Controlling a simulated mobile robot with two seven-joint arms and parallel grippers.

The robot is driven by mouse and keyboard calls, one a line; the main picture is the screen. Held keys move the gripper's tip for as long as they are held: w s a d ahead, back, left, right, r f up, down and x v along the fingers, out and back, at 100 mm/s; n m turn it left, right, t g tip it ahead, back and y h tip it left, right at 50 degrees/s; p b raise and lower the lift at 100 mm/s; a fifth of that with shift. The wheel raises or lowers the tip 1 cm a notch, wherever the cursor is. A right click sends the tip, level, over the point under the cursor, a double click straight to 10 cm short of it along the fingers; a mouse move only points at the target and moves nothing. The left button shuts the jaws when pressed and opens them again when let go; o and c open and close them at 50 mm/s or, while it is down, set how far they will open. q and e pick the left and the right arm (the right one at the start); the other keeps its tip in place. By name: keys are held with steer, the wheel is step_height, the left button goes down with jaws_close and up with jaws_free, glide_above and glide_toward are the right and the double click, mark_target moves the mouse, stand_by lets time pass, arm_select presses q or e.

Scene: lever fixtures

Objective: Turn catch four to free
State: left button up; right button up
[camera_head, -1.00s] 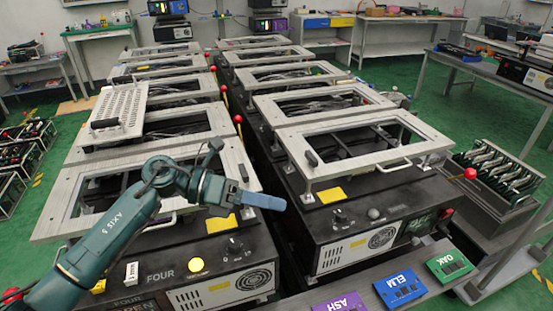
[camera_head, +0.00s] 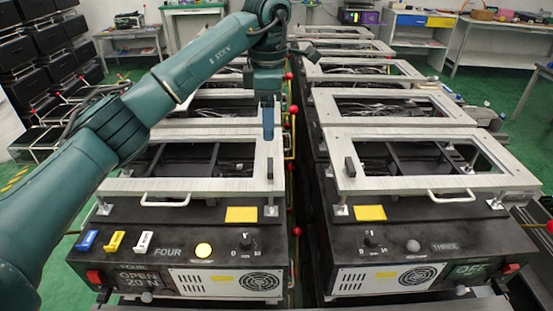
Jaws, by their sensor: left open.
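Fixture four (camera_head: 180,185) is the front left unit, with a pale metal frame raised above a black box. A small dark upright piece (camera_head: 270,167) stands on the right bar of its frame and looks like the catch. My left gripper (camera_head: 268,136) points down just beyond and above that piece, apart from it as far as I can tell. It is open, and its fingers overlap in this view. The front display (camera_head: 140,281) reads OPEN 20 N, and a yellow lamp (camera_head: 204,250) is lit. My right gripper is not in view.
Fixture three (camera_head: 420,180) stands to the right across a narrow gap, with a similar dark piece (camera_head: 350,167). Red-balled levers (camera_head: 296,231) line the gap. Blue, yellow and white tags (camera_head: 115,241) sit on box four. More frames (camera_head: 365,70) stand behind.

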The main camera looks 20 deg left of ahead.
mark_target(270, 165)
arm_select(q)
step_height(270, 165, down, 11)
steer(key=shift+f, duration=0.15)
steer(key=shift+c, duration=0.3)
steer(key=c, duration=0.9)
